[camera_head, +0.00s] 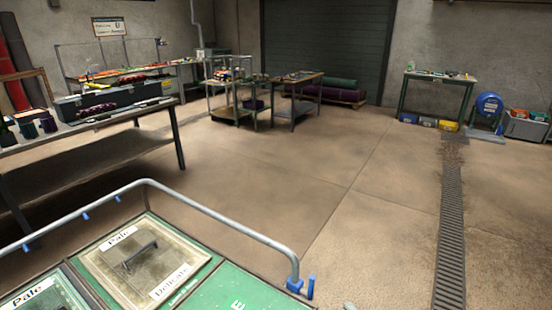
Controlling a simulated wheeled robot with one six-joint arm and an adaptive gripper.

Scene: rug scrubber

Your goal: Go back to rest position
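My gripper does not show clearly in the head view. No object shows as held. Right in front of me, at the lower left, is a green top with a grey tubular rail (225,217) and blue clips. Set in it is a lidded compartment (147,262) with a dark handle, labelled "Pale" and "Delicate". A second compartment (40,297), also labelled "Pale", is partly cut off by the frame.
A long workbench (95,150) with tools and jars stands at the left. A shelf cart (228,92) and a small table (295,85) stand at the back middle. A side table (438,77) and a blue reel (489,106) are at the back right. The floor (330,170) between is clear; a drain grate (451,235) crosses it.

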